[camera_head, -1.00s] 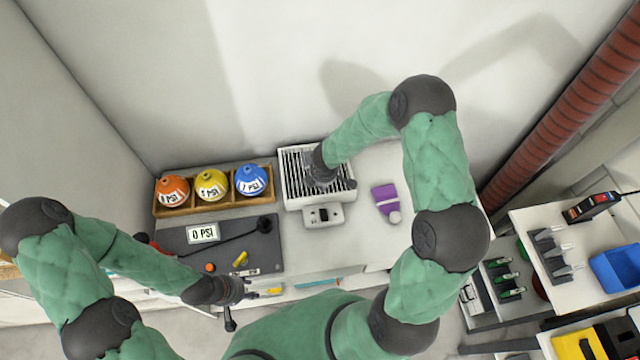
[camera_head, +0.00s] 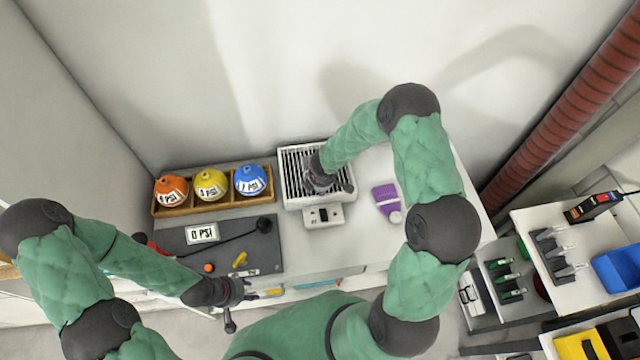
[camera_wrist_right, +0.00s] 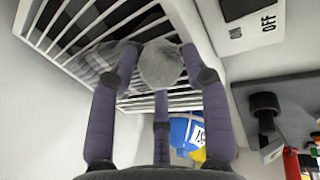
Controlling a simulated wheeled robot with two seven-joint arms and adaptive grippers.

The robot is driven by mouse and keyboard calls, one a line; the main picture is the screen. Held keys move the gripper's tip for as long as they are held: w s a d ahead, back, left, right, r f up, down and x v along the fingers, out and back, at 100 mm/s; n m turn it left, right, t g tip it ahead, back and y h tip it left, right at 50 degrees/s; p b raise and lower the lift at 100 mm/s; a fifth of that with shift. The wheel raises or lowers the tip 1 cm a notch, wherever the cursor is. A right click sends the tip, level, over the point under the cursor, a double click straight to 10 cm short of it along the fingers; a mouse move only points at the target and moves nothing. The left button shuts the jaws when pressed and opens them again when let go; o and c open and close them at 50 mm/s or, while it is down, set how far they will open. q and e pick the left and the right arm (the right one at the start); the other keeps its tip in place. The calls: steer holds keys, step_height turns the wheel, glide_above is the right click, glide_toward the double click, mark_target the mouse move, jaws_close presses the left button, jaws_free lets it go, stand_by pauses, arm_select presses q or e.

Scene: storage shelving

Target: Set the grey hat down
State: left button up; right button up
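The grey hat shows in the right wrist view as a fuzzy grey pompom (camera_wrist_right: 162,64) and a dark plaid body (camera_wrist_right: 92,62). The body lies over the slats of a white slatted heater (camera_head: 290,160), which also shows in the right wrist view (camera_wrist_right: 200,35). My right gripper (camera_wrist_right: 160,58) has its fingertips against the pompom from both sides, with the third finger below. In the head view the right gripper (camera_head: 320,182) is over the heater and mostly hides the hat. My left gripper (camera_head: 232,305) is low at the table's front edge; its finger opening is unclear.
A purple hat (camera_head: 386,198) lies on the white table right of the heater. A wooden tray (camera_head: 190,208) holds orange, yellow and blue gauge balls at the left. A dark mat with a pressure display (camera_head: 202,233) lies before it. Shelves stand at the right.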

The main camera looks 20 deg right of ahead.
steer(key=shift+r, duration=0.15)
steer(key=shift+r, duration=0.35)
steer(key=d+p+v, duration=0.1)
steer(key=p+v, duration=0.2)
steer(key=v, duration=0.7)
steer(key=s+a+f+m+g+y, duration=0.1)
steer(key=s+a+f+m, duration=0.3)
steer(key=s+a+m, duration=0.1)
steer(key=s+a+f+m+g+y, duration=0.1)
steer(key=s+a+f+m+y, duration=0.1)
steer(key=s+a+f+m, duration=0.2)
steer(key=s+a+f+m+g+y, duration=0.1)
steer(key=s+a+f+m, duration=0.3)
steer(key=s+m, duration=0.4)
steer(key=shift+s+a+f+y, duration=0.15)
steer(key=shift+s+a+y, duration=0.2)
steer(key=shift+s, duration=0.4)
steer(key=shift+s+a+f+y, duration=0.15)
steer(key=shift+s+a, duration=0.3)
steer(key=shift+s, duration=0.3)
